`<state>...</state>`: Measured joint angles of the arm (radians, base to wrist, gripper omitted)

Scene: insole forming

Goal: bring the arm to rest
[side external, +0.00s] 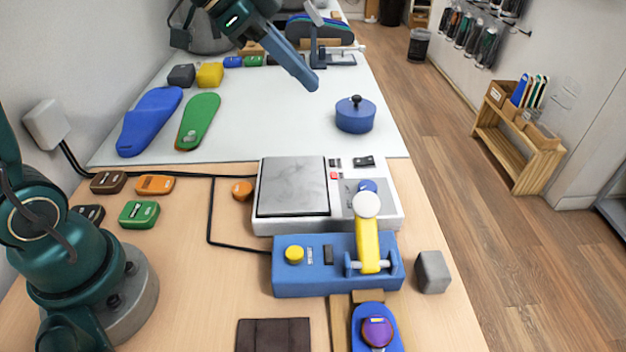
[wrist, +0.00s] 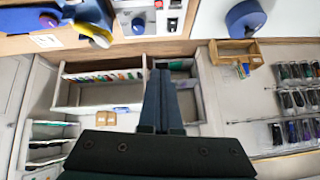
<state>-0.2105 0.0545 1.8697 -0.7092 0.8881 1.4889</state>
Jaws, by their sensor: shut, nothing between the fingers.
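My gripper (side external: 312,84) is raised over the far white part of the table in the side view, its fingers pressed together and pointing down to the right. Nothing is between them. In the wrist view my gripper (wrist: 160,72) shows as two dark fingers side by side, closed. The gripper appears above and left of a round blue lidded pot (side external: 355,114) and apart from it. A blue insole-shaped piece (side external: 150,120) and a green one (side external: 198,121) lie to the left on the white surface.
A grey-topped machine (side external: 292,186) stands mid-table, with a blue box (side external: 310,278) bearing a yellow lever (side external: 368,245) in front. A grey block (side external: 432,271) sits right of it. A wooden rack (side external: 520,135) stands on the floor at right. The white surface's middle is mostly clear.

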